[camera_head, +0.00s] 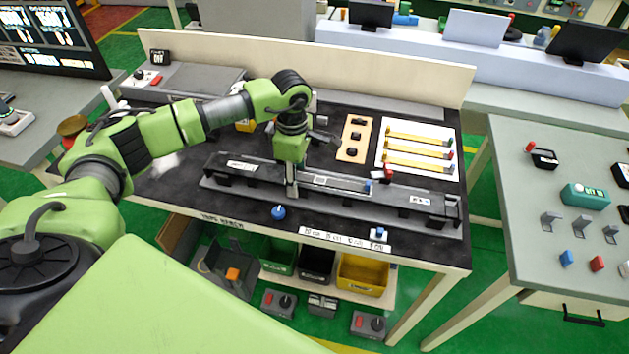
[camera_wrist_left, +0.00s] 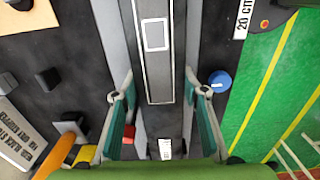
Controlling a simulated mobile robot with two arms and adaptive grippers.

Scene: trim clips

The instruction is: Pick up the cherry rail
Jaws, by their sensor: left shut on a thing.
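My left gripper (camera_head: 291,188) points down over the long black fixture (camera_head: 425,203) on the bench. In the left wrist view its two fingers (camera_wrist_left: 160,88) stand on either side of a dark grey rail (camera_wrist_left: 158,75) with pale edges and a white-framed label, near its end. The gripper is shut on this rail, which lies along the fixture; any gap beneath it is unclear. In the head view the rail (camera_head: 335,184) runs right from the fingers towards a small blue piece (camera_head: 367,187) and a red piece (camera_head: 388,174). No cherry colour shows on the rail. My right gripper is out of view.
A white board (camera_head: 449,172) with yellow strips and an orange plate (camera_head: 353,138) lie behind the fixture. A blue knob (camera_head: 278,212) is in front of it. Bins, one yellow (camera_head: 362,275), sit on the shelf below. A backboard (camera_head: 400,84) closes the rear.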

